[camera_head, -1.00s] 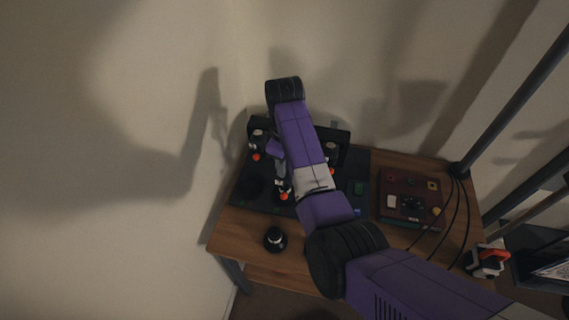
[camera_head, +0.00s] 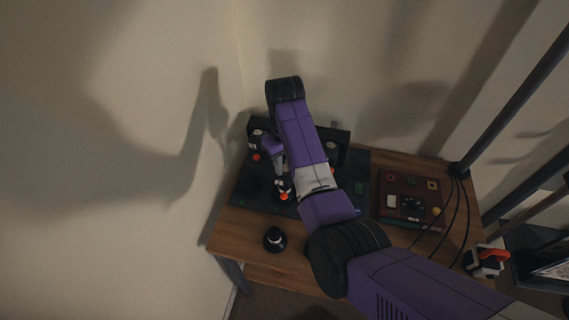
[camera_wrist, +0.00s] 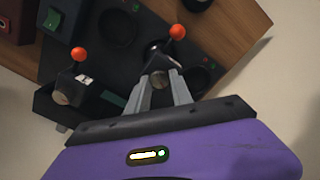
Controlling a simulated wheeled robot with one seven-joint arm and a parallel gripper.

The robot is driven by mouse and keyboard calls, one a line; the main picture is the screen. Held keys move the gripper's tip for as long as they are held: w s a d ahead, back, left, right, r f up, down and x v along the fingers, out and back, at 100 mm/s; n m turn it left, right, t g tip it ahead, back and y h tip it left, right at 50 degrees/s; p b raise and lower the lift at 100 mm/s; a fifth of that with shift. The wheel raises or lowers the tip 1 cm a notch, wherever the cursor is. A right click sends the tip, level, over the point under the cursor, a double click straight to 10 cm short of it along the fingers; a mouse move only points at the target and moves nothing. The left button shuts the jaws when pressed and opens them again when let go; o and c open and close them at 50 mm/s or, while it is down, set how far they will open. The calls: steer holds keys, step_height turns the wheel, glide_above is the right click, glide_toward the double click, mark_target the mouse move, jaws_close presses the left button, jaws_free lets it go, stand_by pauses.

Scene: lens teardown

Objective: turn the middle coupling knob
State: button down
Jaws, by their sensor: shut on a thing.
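The middle coupling (camera_wrist: 158,54) is a dark body with a white label and a lever ending in an orange ball (camera_wrist: 177,32). Its round brownish knob (camera_wrist: 157,90) sits between my fingers. My gripper (camera_wrist: 158,84) is shut on that knob in the wrist view. In the head view my gripper (camera_head: 280,180) is over the dark board, and the middle orange ball (camera_head: 284,197) shows just below it. A similar coupling with an orange ball (camera_wrist: 78,53) and its own knob (camera_wrist: 75,97) stands to the left in the wrist view. My arm hides part of the board in the head view.
A dark red box (camera_head: 384,207) with small controls stands on the right of the wooden table (camera_head: 250,222). A black round object (camera_head: 275,239) stands near the front edge. Cables hang at the right. Walls stand close behind and left.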

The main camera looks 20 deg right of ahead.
mark_target(285, 167)
steer(key=m, duration=1.2)
steer(key=shift+d+m, duration=0.1)
steer(key=shift+m, duration=0.2)
stand_by(0.4)
steer(key=c, duration=1.1)
jaws_free()
steer(key=shift+r, duration=0.15)
step_height(285, 167, up, 8)
steer(key=shift+f, duration=0.2)
